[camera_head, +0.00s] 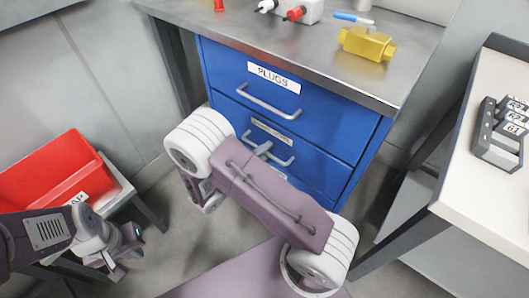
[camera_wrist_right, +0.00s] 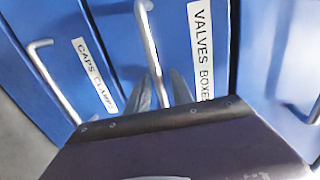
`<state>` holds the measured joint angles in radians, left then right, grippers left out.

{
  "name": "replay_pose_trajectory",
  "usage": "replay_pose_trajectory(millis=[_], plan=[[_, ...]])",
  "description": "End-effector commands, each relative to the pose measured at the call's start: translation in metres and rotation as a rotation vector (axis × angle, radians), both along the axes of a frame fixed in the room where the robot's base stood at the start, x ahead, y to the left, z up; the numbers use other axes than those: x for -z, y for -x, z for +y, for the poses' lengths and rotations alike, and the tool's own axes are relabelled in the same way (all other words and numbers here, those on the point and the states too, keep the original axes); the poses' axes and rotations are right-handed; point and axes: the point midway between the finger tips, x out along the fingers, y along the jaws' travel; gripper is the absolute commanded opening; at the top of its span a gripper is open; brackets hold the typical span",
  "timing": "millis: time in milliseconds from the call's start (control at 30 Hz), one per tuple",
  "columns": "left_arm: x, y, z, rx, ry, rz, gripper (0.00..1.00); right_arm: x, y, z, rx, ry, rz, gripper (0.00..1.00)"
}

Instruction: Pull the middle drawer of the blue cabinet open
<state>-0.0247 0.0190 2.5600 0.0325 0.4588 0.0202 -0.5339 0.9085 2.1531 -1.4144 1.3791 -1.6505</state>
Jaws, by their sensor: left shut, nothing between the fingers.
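The blue cabinet (camera_head: 215,65) stands under a grey worktop, its top drawer labelled PLUGS. The middle drawer's handle (camera_head: 285,162) shows below it in the head view, partly behind my right arm. In the right wrist view, the handle (camera_wrist_right: 150,45) runs beside a VALVES BOXES label. My right gripper (camera_head: 262,150) is at this handle; its fingers (camera_wrist_right: 162,92) lie on both sides of the bar. Whether they press on it is unclear. The drawer front looks flush with the cabinet. My left gripper (camera_head: 108,261) is shut and empty, low at the left, away from the cabinet.
A red bin (camera_head: 50,165) sits on a small stand at the left, close to my left arm. A yellow part (camera_head: 366,44) lies on the worktop (camera_head: 240,35). A white table (camera_head: 490,190) stands at the right. Below the middle drawer is the CAPS CLAMPS drawer (camera_wrist_right: 70,25).

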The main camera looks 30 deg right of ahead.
Motion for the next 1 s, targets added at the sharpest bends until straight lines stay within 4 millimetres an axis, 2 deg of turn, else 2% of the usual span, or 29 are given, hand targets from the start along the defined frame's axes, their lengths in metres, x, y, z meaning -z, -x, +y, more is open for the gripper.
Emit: replay_pose_trajectory(millis=[33, 67, 100, 1000], plan=[[0.0000, 0.0000, 0.0000, 0.000, 0.000, 0.000, 0.00, 0.0000, -0.0001, 0.0001, 0.000, 0.000, 0.000, 0.10], [0.0000, 0.0000, 0.0000, 0.000, 0.000, 0.000, 0.00, 0.0000, 0.0000, 0.0002, 0.000, 0.000, 0.000, 0.02], [0.0000, 0.0000, 0.0000, 0.000, 0.000, 0.000, 0.00, 0.0000, 0.0000, 0.0002, 0.000, 0.000, 0.000, 0.00], [0.0001, 0.0000, 0.0000, 0.000, 0.000, 0.000, 0.00, 0.0003, 0.0002, 0.0003, 0.001, -0.001, 0.001, 0.00]])
